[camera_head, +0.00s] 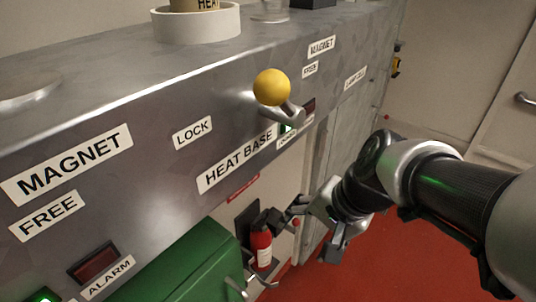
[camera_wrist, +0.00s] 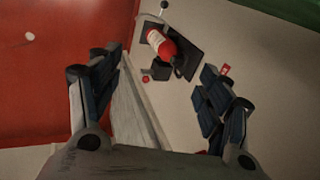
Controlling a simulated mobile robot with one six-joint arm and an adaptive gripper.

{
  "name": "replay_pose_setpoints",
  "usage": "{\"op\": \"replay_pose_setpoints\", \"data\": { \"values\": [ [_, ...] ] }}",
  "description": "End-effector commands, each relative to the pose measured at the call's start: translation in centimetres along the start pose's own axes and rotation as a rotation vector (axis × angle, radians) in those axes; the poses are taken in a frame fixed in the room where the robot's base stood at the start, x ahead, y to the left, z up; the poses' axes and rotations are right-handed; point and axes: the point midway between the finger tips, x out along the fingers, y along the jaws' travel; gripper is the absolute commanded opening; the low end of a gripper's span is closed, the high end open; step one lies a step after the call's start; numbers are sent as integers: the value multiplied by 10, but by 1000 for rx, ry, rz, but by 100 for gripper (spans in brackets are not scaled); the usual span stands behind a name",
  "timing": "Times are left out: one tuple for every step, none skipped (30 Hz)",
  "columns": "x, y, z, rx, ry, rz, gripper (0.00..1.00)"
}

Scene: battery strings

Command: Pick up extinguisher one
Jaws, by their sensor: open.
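The extinguisher (camera_head: 261,248) is a small red cylinder with a white label and a black top. It hangs upright on a dark bracket (camera_head: 248,222) on the pale wall below the metal counter. In the wrist view the extinguisher (camera_wrist: 160,43) lies ahead, beyond my fingertips and near the top centre, on its dark backplate. My gripper (camera_wrist: 163,72) is open and empty, its two dark-padded fingers spread wide. In the head view my gripper (camera_head: 290,206) is near the extinguisher's upper right. The head view does not show clearly whether they touch; the wrist view shows a gap.
A green box (camera_head: 185,268) stands left of the extinguisher, with a metal handle (camera_head: 236,288) near it. The metal counter (camera_head: 160,90) with a yellow-knobbed lever (camera_head: 272,88) overhangs above. Red floor (camera_head: 350,262) lies open to the right.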

Motion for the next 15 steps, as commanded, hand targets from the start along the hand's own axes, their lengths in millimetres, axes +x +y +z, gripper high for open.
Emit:
{"op": "replay_pose_setpoints", "data": {
  "values": [
    [10, -10, -10, 88, -31, -11, 78],
    [17, -16, -16, 147, -47, -21, 80],
    [27, -24, -26, 228, -66, -33, 83],
    [36, -29, -32, 293, -82, -41, 85],
    [44, -34, -39, 357, -96, -49, 87],
    [57, -40, -49, 446, -115, -58, 87],
    [67, -44, -56, 512, -128, -62, 87],
    [77, -46, -63, 579, -140, -66, 87],
    [91, -50, -72, 670, -157, -70, 87],
    [102, -51, -79, 738, -167, -72, 87],
    [114, -52, -85, 806, -177, -72, 87],
    [130, -52, -93, 896, -190, -71, 87],
    [141, -52, -99, 961, -196, -71, 87],
    [153, -51, -103, 1026, -204, -68, 87],
    [168, -49, -110, 1105, -212, -66, 87]
  ]
}}
